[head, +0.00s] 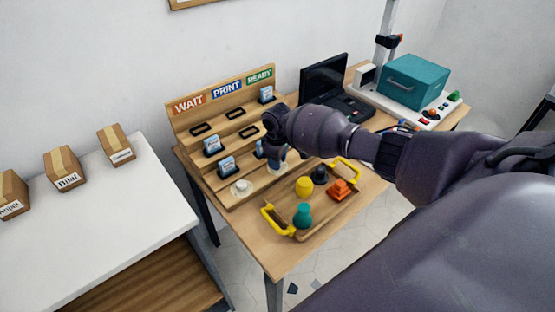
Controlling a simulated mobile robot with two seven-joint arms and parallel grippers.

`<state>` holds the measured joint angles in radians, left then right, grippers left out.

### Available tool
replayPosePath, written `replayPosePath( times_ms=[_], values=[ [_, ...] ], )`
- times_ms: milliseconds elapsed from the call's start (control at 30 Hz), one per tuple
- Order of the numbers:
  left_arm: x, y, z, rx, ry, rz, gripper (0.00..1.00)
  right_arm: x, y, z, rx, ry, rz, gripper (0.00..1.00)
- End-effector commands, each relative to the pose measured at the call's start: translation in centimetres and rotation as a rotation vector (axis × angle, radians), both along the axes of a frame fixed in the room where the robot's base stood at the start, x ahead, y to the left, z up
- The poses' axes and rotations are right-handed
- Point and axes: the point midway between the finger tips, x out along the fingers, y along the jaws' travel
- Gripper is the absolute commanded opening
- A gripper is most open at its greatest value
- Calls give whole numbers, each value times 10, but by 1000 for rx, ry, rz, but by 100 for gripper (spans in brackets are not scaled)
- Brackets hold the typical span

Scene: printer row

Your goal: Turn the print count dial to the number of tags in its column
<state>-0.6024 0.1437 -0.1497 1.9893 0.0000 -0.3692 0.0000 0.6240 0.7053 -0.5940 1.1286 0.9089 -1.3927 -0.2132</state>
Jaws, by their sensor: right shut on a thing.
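The wooden board (219,125) has WAIT, PRINT (227,88) and READY columns. In the PRINT column, the upper two slots (249,131) look empty, and a blue tag (260,150) partly shows low down beside my gripper. The WAIT column has blue tags (212,145) in its lower two rows and a pale dial (241,187) at its foot. A blue tag (266,94) stands at the top of READY; my arm hides the rest. My right gripper (275,164) points down, shut at the foot of the PRINT column, apparently on the print count dial, mostly hidden. My left gripper is out of view.
A wooden tray (284,217) with yellow handles holds yellow, black, teal and orange pieces in front of the board. A laptop (325,80) and a teal box (415,82) on a white device stand behind. Cartons (66,168) sit on the left white table.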

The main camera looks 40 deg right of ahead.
Motion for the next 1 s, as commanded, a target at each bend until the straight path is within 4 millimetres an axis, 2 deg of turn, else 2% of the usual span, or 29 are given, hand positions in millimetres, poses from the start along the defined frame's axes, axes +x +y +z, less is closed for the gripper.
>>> replayPosePath(
  times_ms=[67,100,233,500,633,1000],
  values=[
    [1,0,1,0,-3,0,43,-1,1,-1,1,3,1,10],
    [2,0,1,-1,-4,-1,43,-1,1,-1,1,3,1,39],
    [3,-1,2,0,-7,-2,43,-1,0,-1,0,1,1,59],
    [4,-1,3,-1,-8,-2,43,0,0,1,0,0,1,59],
    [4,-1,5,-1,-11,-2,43,0,0,9,0,-2,2,59],
    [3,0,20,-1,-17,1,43,0,0,73,1,-3,2,59]
  ],
)
